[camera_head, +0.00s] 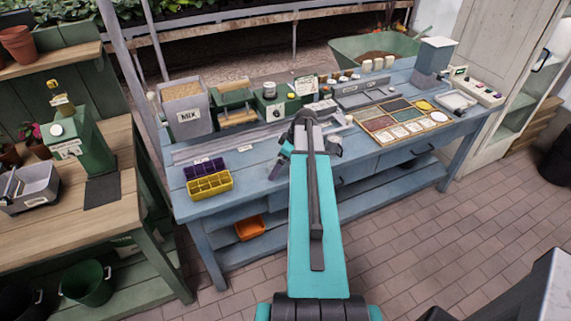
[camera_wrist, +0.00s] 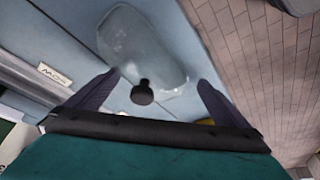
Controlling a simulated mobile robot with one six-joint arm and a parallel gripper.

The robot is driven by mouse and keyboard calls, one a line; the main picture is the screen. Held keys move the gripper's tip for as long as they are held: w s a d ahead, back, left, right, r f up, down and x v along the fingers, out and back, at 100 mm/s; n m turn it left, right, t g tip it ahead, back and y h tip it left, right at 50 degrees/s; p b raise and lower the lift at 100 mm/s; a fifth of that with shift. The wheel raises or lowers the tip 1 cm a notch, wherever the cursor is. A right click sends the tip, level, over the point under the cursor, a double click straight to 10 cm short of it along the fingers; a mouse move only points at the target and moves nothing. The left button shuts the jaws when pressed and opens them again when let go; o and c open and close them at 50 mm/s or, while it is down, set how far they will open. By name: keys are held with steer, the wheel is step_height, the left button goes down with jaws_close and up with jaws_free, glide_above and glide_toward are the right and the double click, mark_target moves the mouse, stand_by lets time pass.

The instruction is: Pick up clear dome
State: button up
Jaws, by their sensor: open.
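The clear dome (camera_wrist: 135,42) lies on the blue bench in the wrist view, see-through with a rounded outline and a round black knob (camera_wrist: 142,93). My gripper (camera_wrist: 160,76) is open, with one dark finger on each side of the knob. The knob is nearer the left finger, and neither finger appears to touch it. I cannot tell how far the fingers are above the dome. In the head view my arm reaches over the bench, and I cannot make out the dome there.
The blue bench (camera_head: 385,170) holds a yellow divided tray (camera_head: 209,186), a purple one (camera_head: 204,168), a grey MIX bin (camera_head: 186,106) and a wooden sample tray (camera_head: 365,125). A label reading SOW (camera_wrist: 53,74) shows left of the dome. The bench edge and brick floor (camera_wrist: 265,70) are to its right.

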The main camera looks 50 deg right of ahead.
steer(key=c, duration=1.7)
steer(key=shift+r, duration=0.15)
steer(key=shift+c, duration=1.2)
steer(key=shift+r+b, duration=0.95)
steer(key=shift+r, duration=0.55)
steer(key=shift+c, duration=0.2)
steer(key=s+d+r+b, duration=0.1)
steer(key=s+d+b, duration=0.2)
steer(key=s, duration=1.2)
steer(key=shift+s+r+b, duration=0.4)
steer(key=shift+b, duration=0.35)
steer(key=shift+w, duration=0.15)
